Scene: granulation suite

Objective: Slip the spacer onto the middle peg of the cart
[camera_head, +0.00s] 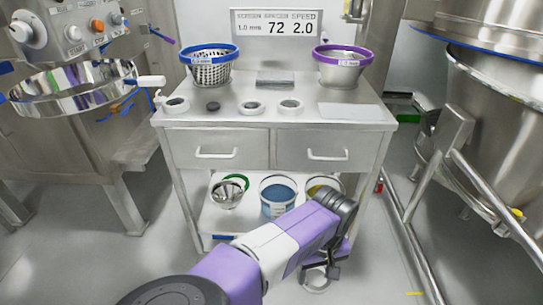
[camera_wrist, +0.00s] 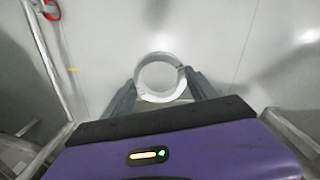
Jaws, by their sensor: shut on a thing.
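The spacer, a pale metal ring (camera_wrist: 138,80), is held between the two dark fingers of my gripper (camera_wrist: 161,82) in the wrist view, its opening facing the camera. In the head view the spacer (camera_head: 316,286) shows low, in front of the cart's lower right, with my gripper (camera_head: 318,272) at it. The steel cart (camera_head: 230,150) stands ahead, its top well above and beyond my gripper. I cannot tell which of these is the middle peg.
A blue-rimmed basket (camera_head: 208,72) and a purple-rimmed bowl (camera_head: 343,68) stand at the back of the cart top. Containers, including a blue-filled bucket (camera_head: 278,196), stand on the lower shelf. Steel machines flank the cart; a rail (camera_head: 400,230) runs at right.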

